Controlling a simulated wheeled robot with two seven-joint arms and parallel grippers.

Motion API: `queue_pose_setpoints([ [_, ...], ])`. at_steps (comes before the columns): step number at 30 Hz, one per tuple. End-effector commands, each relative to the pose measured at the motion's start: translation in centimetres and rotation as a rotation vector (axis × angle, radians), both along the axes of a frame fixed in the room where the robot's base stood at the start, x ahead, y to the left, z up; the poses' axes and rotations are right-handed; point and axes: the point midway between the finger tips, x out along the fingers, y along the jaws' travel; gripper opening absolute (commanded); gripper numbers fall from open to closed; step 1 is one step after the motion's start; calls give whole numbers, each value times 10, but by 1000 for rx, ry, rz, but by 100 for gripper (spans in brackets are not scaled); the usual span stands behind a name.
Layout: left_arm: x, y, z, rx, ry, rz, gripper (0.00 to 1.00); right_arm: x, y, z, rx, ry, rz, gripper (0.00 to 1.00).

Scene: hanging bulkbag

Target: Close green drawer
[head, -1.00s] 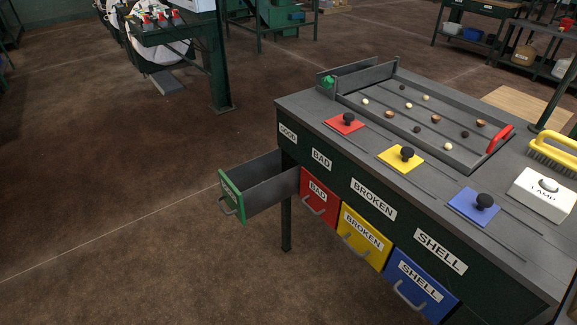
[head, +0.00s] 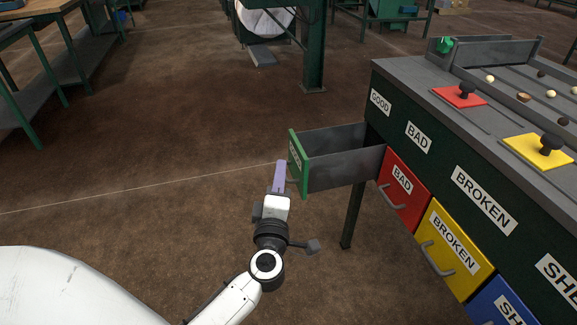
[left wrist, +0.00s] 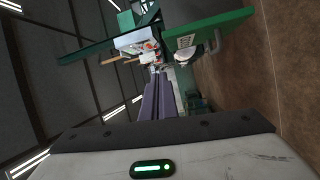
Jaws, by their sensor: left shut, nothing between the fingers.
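The green drawer (head: 299,165) is pulled out from the left end of the dark workbench, its grey box side (head: 345,171) showing and its green front facing left. My left gripper (head: 281,165) is shut and empty, just left of the green front in the head view; I cannot tell whether it touches. In the left wrist view the shut fingers (left wrist: 158,85) point ahead, with the green front (left wrist: 208,37) and its handle (left wrist: 211,47) up and to the right. My right gripper is not in view.
The red drawer (head: 404,190), yellow drawer (head: 452,250) and blue drawer (head: 499,306) sit closed in the bench. A red plate with a knob (head: 464,95) lies on the bench top. Open brown floor (head: 150,150) lies left of the green drawer.

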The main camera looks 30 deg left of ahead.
Motion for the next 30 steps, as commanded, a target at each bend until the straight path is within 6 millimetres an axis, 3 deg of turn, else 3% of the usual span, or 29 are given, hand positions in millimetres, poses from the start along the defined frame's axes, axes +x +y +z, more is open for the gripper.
queue_pose_setpoints([
  [1, 3, 9, -13, -60, -10, 41, 0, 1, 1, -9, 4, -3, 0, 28],
  [4, 5, 20, -21, -138, -10, 94, 0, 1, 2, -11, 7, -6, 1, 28],
  [11, 22, 37, -23, -165, -10, 114, 0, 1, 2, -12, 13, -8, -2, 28],
  [23, 89, 85, -24, -165, -11, 114, 0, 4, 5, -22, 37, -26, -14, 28],
  [30, 112, 61, -24, -167, -9, 111, 0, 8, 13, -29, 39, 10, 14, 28],
])
